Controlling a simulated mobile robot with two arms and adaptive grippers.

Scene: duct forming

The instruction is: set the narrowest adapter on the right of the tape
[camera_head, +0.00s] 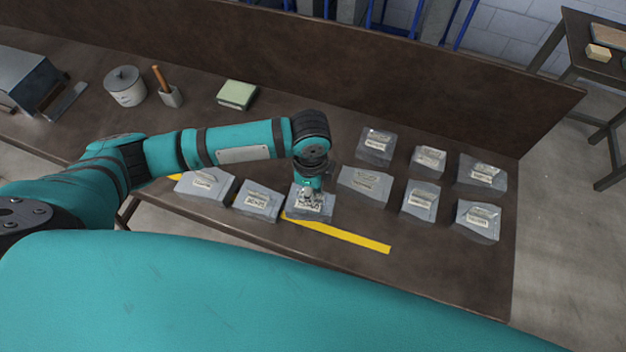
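Several grey metal adapters with pale labels sit on the brown bench. Three are in a row at the yellow tape (345,234): a left one (222,190), a middle one (250,207) and one under my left gripper (327,209). The others stand farther right: (372,196) one close by, and several in a group near the right end, including a small-looking one (428,169) at the back. Which is narrowest I cannot tell for sure. My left gripper (312,198) points down at the third adapter's top; its fingers are too small to read. My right gripper is out of view.
A lidded pot (126,88), a holder with a wooden-handled tool (170,97) and a green block (237,95) stand at the back left. A metal box (24,78) is at the far left. A raised back panel (400,85) borders the bench. The front right bench is clear.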

